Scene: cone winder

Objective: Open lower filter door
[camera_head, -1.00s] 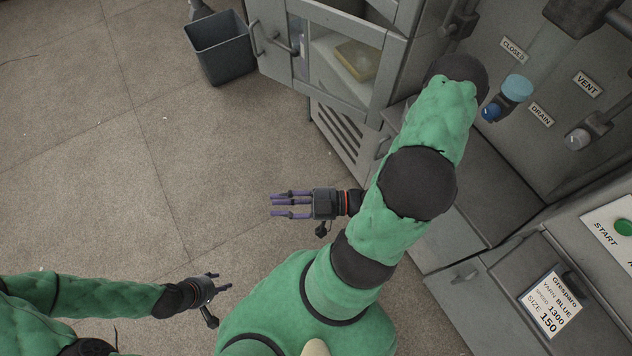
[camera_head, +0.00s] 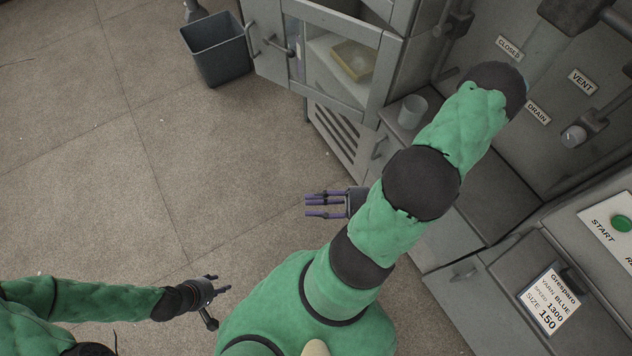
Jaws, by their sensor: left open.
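The lower filter door appears to be the grey slatted panel (camera_head: 336,134) low on the cabinet, below the glazed upper door. It looks shut. A bar handle (camera_head: 379,147) is at its right side, close to my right arm. My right gripper (camera_head: 310,205) is below the panel in the picture, apart from it. Its purple fingers are spread, point left and hold nothing; its wrist is partly hidden behind my arm. My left gripper (camera_head: 216,284) is open and empty over the bare floor at the lower left, far from the door.
A glazed door with a handle (camera_head: 265,46) stands above the slatted panel. A grey bin (camera_head: 217,62) is at its left. A cup (camera_head: 412,111) stands on the grey ledge. A drawer front (camera_head: 470,270) and START panel (camera_head: 610,220) are at right. The floor at left is clear.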

